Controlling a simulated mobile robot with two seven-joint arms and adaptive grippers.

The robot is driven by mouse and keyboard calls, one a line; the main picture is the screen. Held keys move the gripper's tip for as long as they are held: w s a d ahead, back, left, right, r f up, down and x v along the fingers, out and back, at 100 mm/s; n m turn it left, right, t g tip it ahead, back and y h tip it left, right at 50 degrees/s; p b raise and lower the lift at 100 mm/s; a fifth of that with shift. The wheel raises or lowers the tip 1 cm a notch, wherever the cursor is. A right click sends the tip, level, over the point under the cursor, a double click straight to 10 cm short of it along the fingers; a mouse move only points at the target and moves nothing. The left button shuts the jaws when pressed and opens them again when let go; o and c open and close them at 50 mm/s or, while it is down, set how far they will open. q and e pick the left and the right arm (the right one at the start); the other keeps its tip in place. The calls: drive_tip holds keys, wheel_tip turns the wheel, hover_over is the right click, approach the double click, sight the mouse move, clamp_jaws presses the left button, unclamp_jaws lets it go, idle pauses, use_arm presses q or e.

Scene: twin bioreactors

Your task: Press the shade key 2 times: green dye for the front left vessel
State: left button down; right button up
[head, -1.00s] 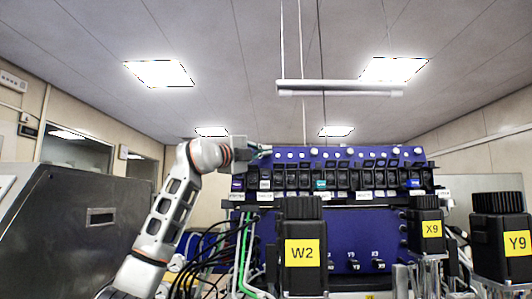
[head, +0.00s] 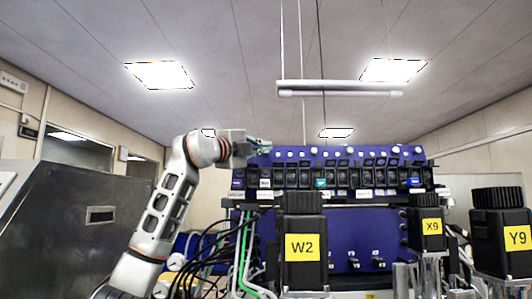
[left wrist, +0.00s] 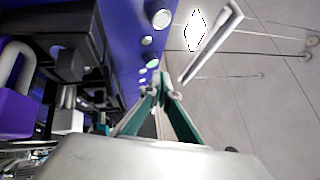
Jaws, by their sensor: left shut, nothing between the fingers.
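A blue pump unit (head: 345,222) stands ahead, with a row of dark pump heads and a row of round pale keys (head: 342,152) along its top. One pump head has a green-teal tag (head: 321,183). I cannot tell which key is the shade key. My left gripper (head: 264,145) is at the left end of the key row; contact is not clear. In the left wrist view its teal fingers (left wrist: 158,80) are shut and empty, close to the blue panel (left wrist: 123,30) and its round keys (left wrist: 161,19). My right gripper is out of view.
Black motor heads marked W2 (head: 303,247), X9 (head: 431,227) and Y9 (head: 512,237) stand in front of the unit. Black, green and white tubes (head: 243,250) hang at its left. A grey metal cabinet (head: 75,225) is at far left. A metal bar hangs above (head: 338,87).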

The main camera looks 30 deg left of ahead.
use_arm(q)
drive_tip(key=s, duration=0.1)
drive_tip(key=s+d+r, duration=0.1)
drive_tip(key=s+d+b, duration=0.1)
drive_tip(key=s, duration=0.1)
drive_tip(key=shift+d+r, duration=0.15)
drive_tip(key=shift+d, duration=0.1)
drive_tip(key=shift+w+a, duration=0.1)
drive_tip(key=shift+w, duration=0.1)
drive_tip(key=shift+w+a+f+p, duration=0.25)
drive_tip(key=shift+w+a, duration=0.15)
drive_tip(key=shift+w, duration=0.2)
drive_tip(key=shift+w+a+f+p, duration=0.1)
drive_tip(key=shift+w+a+f, duration=0.1)
drive_tip(key=shift+w+a, duration=0.3)
drive_tip(key=shift+w+a+f+p, duration=0.15)
drive_tip(key=shift+w+a+p, duration=0.1)
drive_tip(key=shift+w, duration=0.25)
drive_tip(key=shift+w+a+f+p, duration=0.1)
drive_tip(key=shift+w+p, duration=0.1)
drive_tip(key=shift+w, duration=0.25)
